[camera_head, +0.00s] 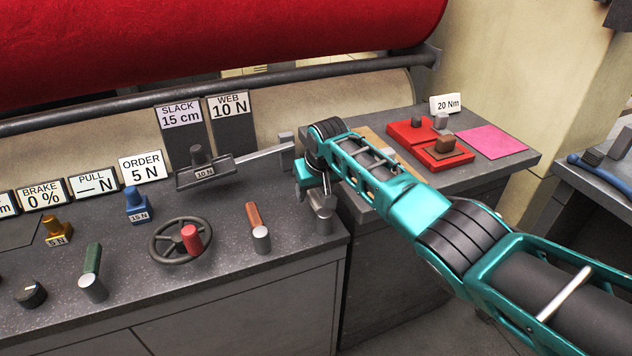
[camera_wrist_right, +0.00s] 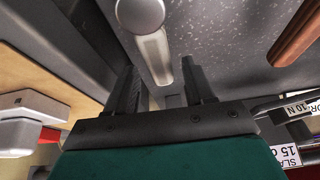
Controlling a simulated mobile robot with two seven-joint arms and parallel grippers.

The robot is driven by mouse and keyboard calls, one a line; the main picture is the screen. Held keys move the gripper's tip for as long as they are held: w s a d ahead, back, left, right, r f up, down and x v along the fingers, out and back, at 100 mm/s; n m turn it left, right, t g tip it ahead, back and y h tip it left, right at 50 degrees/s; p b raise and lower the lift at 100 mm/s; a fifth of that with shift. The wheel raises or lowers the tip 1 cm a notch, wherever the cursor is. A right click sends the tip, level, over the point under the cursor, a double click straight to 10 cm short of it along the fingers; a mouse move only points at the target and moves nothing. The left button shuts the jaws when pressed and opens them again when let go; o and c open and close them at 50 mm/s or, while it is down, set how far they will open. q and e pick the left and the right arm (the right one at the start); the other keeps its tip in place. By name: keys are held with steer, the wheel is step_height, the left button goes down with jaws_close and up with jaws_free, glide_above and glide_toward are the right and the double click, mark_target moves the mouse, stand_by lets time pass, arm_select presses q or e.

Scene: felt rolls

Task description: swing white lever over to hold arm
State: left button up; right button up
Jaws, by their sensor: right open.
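The white lever (camera_head: 321,208) stands on the console at its right end, with a grey round knob-like base; my right gripper partly hides it. In the right wrist view the pale lever (camera_wrist_right: 153,55) points toward the gap between my fingers. My right gripper (camera_head: 312,188) is open and is at the lever's upper end; the wrist view shows its two dark fingers (camera_wrist_right: 162,92) apart, with the lever's end near the gap. I cannot tell if they touch. A metal arm (camera_head: 262,156) with a 10 N weight (camera_head: 204,172) extends left behind the gripper. My left gripper is not in view.
An orange-brown lever (camera_head: 256,226), a handwheel (camera_head: 180,241) and a green lever (camera_head: 92,272) stand left on the console. A red roll (camera_head: 200,45) hangs behind. Red trays (camera_head: 411,131) and a pink sheet (camera_head: 491,142) lie on the right bench.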

steer(key=p+v, duration=0.3)
steer(key=v, duration=1)
steer(key=shift+w, duration=0.1)
steer(key=y, duration=0.1)
glide_toward(330, 217)
step_height(330, 217, down, 4)
steer(key=s+a, duration=0.1)
steer(key=a, duration=0.2)
steer(key=s+d+f, duration=0.3)
steer(key=s+f, duration=0.1)
steer(key=s, duration=0.5)
steer(key=s+d+h, duration=0.1)
steer(key=s+d, duration=0.3)
steer(key=s, duration=0.3)
steer(key=s+d+m, duration=0.1)
steer(key=s+d, duration=0.2)
steer(key=s, duration=0.4)
steer(key=s+d+h, duration=0.1)
steer(key=s+d, duration=0.3)
steer(key=s, duration=0.3)
steer(key=w+a+f+t+y, duration=0.1)
steer(key=w+a+f+t, duration=0.2)
steer(key=w+f+t, duration=0.3)
step_height(330, 217, down, 3)
steer(key=shift+w+y, duration=0.4)
steer(key=shift+w, duration=0.45)
